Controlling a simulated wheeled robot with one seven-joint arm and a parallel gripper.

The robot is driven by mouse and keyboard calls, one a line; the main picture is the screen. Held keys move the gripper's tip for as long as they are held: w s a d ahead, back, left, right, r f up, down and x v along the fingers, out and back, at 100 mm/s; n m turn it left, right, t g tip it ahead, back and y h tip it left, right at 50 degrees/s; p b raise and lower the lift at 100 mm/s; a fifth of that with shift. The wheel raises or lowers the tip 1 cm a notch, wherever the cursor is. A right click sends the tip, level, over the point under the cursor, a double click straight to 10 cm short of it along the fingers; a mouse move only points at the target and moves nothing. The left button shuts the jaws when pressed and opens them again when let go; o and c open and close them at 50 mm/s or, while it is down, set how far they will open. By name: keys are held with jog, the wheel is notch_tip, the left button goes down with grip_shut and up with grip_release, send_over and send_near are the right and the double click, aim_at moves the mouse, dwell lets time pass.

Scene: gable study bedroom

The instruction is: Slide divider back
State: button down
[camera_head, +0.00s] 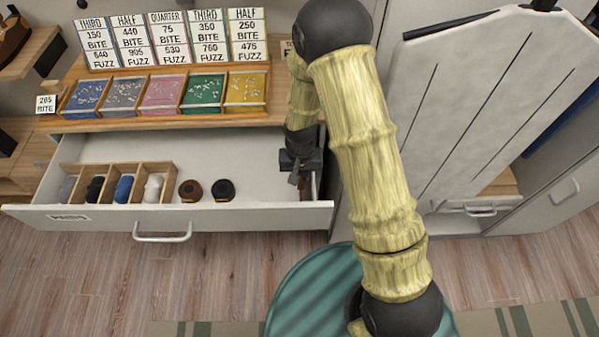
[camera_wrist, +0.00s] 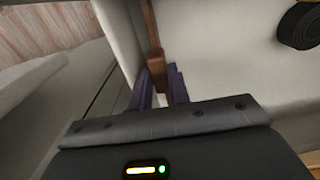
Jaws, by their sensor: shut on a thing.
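The open white drawer (camera_head: 250,217) shows in the head view. The divider, a thin brown wooden strip (camera_wrist: 151,38), stands close to the drawer's right wall. In the wrist view it runs away from between my two purple fingers. My gripper (camera_head: 296,178) reaches down into the right end of the drawer and is shut on the divider (camera_wrist: 159,84). The fingers and arm hide much of the divider in the head view.
In the drawer, a wooden compartment box (camera_head: 168,170) holds several rolls at the left. A brown roll (camera_head: 191,190) and a black roll (camera_head: 223,189) lie beside it. Colored trays (camera_head: 205,90) and sign cards stand on the desktop above.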

dwell(0.3)
jog(key=c, duration=1.3)
grip_release()
